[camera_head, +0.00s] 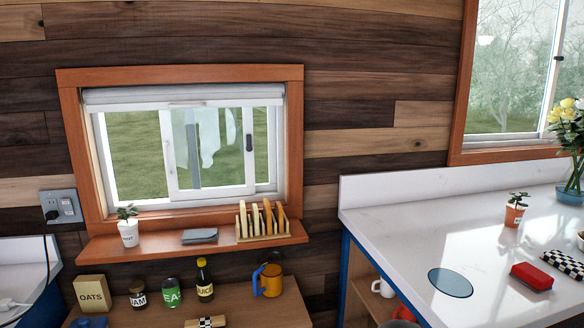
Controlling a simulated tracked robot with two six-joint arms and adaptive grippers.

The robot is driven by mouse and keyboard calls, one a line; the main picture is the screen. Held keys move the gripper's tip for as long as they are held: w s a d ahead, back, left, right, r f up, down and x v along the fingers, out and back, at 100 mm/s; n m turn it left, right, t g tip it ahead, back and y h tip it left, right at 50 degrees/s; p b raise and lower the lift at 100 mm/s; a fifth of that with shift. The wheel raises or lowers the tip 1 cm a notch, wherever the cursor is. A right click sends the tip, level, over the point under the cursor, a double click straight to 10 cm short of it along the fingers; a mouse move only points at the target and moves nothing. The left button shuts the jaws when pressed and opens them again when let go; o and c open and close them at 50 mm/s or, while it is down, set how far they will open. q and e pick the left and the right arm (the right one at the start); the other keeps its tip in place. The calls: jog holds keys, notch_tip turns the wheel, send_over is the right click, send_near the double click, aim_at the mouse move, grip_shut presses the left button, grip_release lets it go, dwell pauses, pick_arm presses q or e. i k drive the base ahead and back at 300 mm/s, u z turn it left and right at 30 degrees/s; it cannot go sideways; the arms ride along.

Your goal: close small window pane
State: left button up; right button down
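The small window (68,110) has an orange-brown wooden frame and is set in the plank wall at left centre. A white-framed sliding pane (215,193) stands in the middle to right part of the opening, with a dark handle (249,142) on its right upright. Grass shows to the left of the pane and in a narrow strip to its right. I cannot tell which of these parts has glass behind it. A rolled white blind (180,95) is at the top. Neither of my grippers is in view.
The window's wooden sill (190,243) holds a potted plant (128,228), a grey folded cloth (199,236) and a rack of plates (262,220). A white counter (400,215) is at right.

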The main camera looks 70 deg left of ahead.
aim_at(175, 195)
jog(key=u, duration=0.15)
jog(key=i, duration=0.25)
jog(key=u, duration=2.95)
jog(key=k, duration=0.6)
jog(key=u, duration=0.3)
jog(key=i, duration=1.95)
jog(key=z, duration=0.3)
